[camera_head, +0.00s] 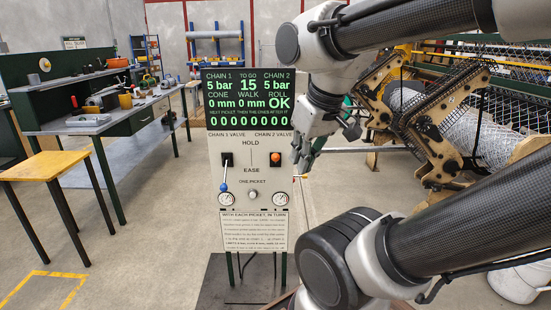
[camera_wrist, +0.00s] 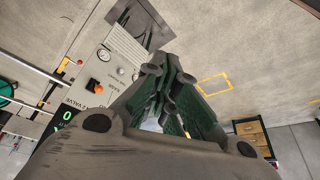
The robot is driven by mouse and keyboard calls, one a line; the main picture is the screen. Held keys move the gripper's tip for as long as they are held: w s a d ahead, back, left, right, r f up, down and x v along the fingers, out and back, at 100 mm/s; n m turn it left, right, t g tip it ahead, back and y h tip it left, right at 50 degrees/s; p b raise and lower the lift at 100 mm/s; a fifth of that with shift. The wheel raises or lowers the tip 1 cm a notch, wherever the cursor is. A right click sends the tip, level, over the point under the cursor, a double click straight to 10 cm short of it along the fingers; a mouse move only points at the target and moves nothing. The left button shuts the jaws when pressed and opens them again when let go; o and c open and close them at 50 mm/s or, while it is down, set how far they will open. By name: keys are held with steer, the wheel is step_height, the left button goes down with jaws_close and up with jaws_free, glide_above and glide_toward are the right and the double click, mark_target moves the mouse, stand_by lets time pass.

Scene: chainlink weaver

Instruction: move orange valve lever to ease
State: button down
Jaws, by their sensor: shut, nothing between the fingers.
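The orange valve lever (camera_head: 275,159) is on the right of the panel under "CHAIN 2 VALVE". Its round knob sits near the HOLD level, above the EASE label. It also shows in the wrist view (camera_wrist: 97,88), left of my fingers. The blue valve lever (camera_head: 223,187) on the left, under "CHAIN 1 VALVE", hangs down beside the EASE level. My gripper (camera_head: 300,160) is just right of the orange lever in the head picture, apart from it. In the wrist view, my fingers (camera_wrist: 170,80) are shut with nothing between them.
The control panel (camera_head: 242,143) has a green-lit display (camera_head: 249,98) above and two gauges and a button below. The netting machine (camera_head: 440,110) stands at the right. A yellow-topped table (camera_head: 45,166) and a workbench (camera_head: 110,122) are at the left. Open floor lies left of the panel.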

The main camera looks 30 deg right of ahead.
steer(key=c, duration=1.8)
jaws_free()
steer(key=shift+w, duration=0.15)
steer(key=o, duration=0.3)
steer(key=w+d+m, duration=0.1)
steer(key=w, duration=0.3)
steer(key=w+d+m, duration=0.1)
steer(key=w, duration=0.3)
steer(key=w+d+m, duration=0.1)
steer(key=w+d, duration=0.1)
steer(key=w, duration=0.3)
steer(key=shift+r+h, duration=0.3)
steer(key=shift+r, duration=0.05)
steer(key=m+h, duration=0.1)
steer(key=m, duration=0.4)
glide_above(275, 158)
step_height(275, 158, down, 13)
steer(key=x, duration=0.5)
steer(key=d+x, duration=0.1)
steer(key=x, duration=0.2)
steer(key=shift+w+d+f, duration=0.1)
steer(key=shift+f, duration=0.15)
